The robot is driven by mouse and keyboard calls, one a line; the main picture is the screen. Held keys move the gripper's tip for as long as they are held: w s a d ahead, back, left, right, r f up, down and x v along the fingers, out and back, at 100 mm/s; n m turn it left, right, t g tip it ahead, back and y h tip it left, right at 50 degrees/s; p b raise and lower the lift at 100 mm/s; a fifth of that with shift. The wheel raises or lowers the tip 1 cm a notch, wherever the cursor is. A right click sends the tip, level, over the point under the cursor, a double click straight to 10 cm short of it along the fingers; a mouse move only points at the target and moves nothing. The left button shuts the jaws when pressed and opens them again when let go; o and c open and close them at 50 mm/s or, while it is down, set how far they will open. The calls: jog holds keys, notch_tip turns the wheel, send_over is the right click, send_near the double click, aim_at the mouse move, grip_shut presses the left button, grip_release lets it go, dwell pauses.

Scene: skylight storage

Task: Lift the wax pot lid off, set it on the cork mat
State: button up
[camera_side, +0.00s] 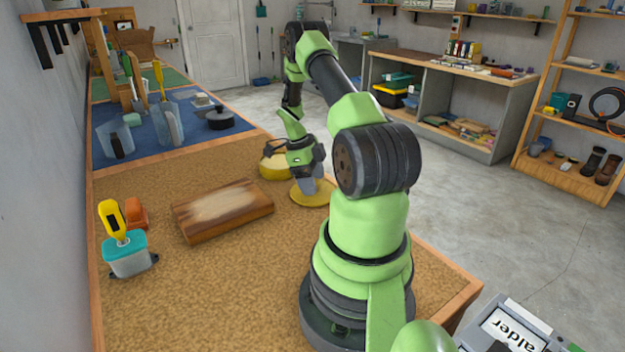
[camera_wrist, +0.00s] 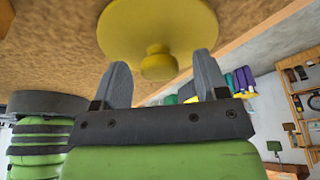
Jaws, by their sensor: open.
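The yellow wax pot lid (camera_side: 312,197) lies flat on the cork surface near the bench's right edge. In the wrist view the lid (camera_wrist: 150,25) shows as a round disc with its knob (camera_wrist: 158,65) toward my gripper. My gripper (camera_wrist: 161,62) is open, with one finger on each side of the knob and a gap showing. In the side view my gripper (camera_side: 308,188) is over the lid and partly hides it. The yellow wax pot (camera_side: 274,167) stands just behind and left of the lid, partly hidden by my arm. The cork mat (camera_side: 215,280) covers the near bench.
A wooden block (camera_side: 223,211) lies left of the lid. A teal-topped container (camera_side: 127,255) with a yellow-handled tool and an orange item (camera_side: 136,213) stand farther left. A blue mat (camera_side: 185,125) with clear jugs and a dark pan (camera_side: 220,119) lies behind. The front cork is clear.

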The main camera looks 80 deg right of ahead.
jog(key=v, duration=0.7)
jog(key=shift+r, duration=0.35)
dwell(1.0)
jog(key=shift+w+r, duration=0.1)
jog(key=shift+w, duration=0.05)
jog(key=v, duration=1)
jog(key=w+a+r+n+t+h, duration=0.1)
jog(key=w+a+r+n+t, duration=0.15)
jog(key=a+r+n, duration=0.4)
jog(key=w+a+r+n+t+h, duration=0.1)
jog(key=w+a+r+n+t, duration=0.2)
jog(key=a+n, duration=0.55)
jog(key=s+a+r+n+t+y, duration=0.1)
jog(key=s+a+n, duration=0.3)
jog(key=a+n, duration=0.5)
jog(key=s+a+r+n+t+y, duration=0.1)
jog(key=s+a+n+t, duration=0.3)
jog(key=a+n, duration=0.5)
jog(key=shift+s+a+y, duration=0.55)
jog(key=shift+a+y, duration=0.25)
jog(key=shift+a, duration=0.1)
